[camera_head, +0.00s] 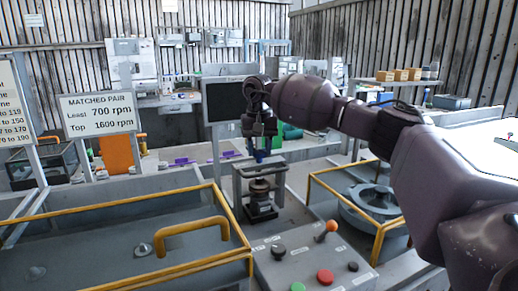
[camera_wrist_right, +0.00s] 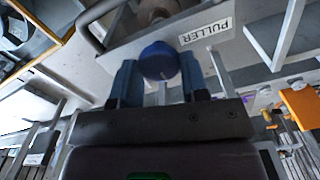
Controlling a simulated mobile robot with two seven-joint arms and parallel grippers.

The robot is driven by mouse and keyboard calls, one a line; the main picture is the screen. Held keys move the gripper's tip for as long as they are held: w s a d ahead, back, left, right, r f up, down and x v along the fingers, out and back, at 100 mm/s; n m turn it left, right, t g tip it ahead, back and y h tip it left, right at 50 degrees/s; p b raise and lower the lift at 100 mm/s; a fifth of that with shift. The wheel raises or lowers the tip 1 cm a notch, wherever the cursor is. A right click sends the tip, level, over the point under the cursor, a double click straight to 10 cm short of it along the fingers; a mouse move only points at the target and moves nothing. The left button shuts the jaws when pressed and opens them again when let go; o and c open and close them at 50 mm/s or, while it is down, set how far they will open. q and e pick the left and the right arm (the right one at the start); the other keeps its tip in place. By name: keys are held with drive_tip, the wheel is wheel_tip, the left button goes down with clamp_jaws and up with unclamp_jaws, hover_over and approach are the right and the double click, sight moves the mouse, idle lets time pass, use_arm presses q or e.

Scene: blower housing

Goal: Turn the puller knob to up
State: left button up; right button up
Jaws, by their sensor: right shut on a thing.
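The puller knob (camera_wrist_right: 160,61) is a round dark blue knob in the right wrist view, next to a white PULLER label (camera_wrist_right: 207,33) that appears upside down there. My right gripper (camera_wrist_right: 158,80) has its two blue fingers on either side of the knob and is shut on it. In the head view my right gripper (camera_head: 262,152) points down at the top of the puller frame (camera_head: 238,186), and the knob is too small and covered to make out. Which way the knob is turned cannot be told. My left gripper is not in view.
A grey panel in front carries an orange-tipped lever (camera_head: 326,230), a red button (camera_head: 325,277) and a green button (camera_head: 297,287). A yellow-edged cover with a handle (camera_head: 190,232) lies left. A yellow-framed housing (camera_head: 375,199) stands right. A dark monitor (camera_head: 224,101) stands behind.

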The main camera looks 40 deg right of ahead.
sight(259, 151)
drive_tip(key=shift+r, duration=0.1)
drive_tip(key=o, duration=0.9)
drive_tip(key=shift+o, duration=0.2)
wheel_tip(259, 151, up, 11)
drive_tip(key=shift+p, duration=0.3)
drive_tip(key=shift+f, duration=0.2)
